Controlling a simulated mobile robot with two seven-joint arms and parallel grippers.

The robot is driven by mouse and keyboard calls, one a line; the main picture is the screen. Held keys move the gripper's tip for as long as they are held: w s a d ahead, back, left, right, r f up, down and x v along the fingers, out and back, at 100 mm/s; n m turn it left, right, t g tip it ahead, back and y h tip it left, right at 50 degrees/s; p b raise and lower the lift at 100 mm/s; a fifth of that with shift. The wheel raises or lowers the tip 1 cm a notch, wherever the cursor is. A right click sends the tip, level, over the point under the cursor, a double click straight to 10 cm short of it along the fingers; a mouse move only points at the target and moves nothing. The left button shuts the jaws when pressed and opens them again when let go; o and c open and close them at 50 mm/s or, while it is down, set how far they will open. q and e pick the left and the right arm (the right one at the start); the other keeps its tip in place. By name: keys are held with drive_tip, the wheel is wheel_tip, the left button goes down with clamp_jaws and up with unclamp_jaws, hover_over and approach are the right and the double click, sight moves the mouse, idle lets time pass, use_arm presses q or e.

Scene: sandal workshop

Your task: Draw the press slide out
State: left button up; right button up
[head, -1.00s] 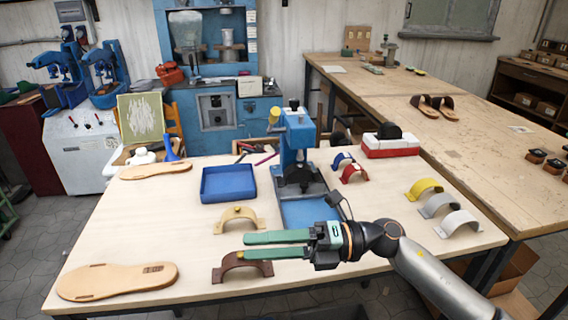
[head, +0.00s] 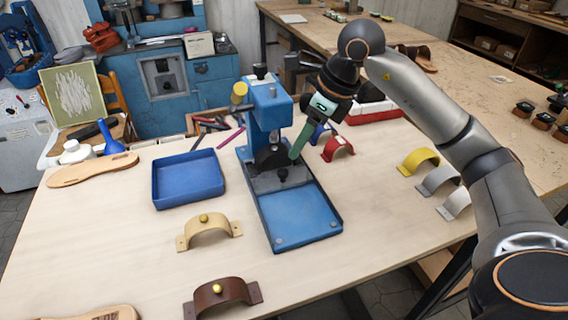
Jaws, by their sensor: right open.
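The blue press (head: 268,108) stands on the pale table. Its slide, a blue plate (head: 300,212) in a blue frame, lies flat in front of the press body. A small dark knob (head: 283,175) stands on the grey rear part of the slide, below the black press head (head: 271,157). My right gripper (head: 295,156) hangs at the right side of the press head, green fingers pointing down, tips above and slightly right of the knob. It is open and empty; its fingers overlap in this view. I cannot tell whether it touches the press. My left gripper is out of view.
A blue tray (head: 188,181) lies left of the press. A tan strap (head: 208,231) and a brown strap (head: 222,292) stand in front-left. Red (head: 338,148) and yellow (head: 417,160) straps stand to the right. The table right of the slide is clear.

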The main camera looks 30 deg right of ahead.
sight(283, 171)
drive_tip(key=x, duration=0.9)
drive_tip(key=shift+w+f, duration=0.15)
drive_tip(key=shift+c, duration=0.4)
clamp_jaws()
idle(0.6)
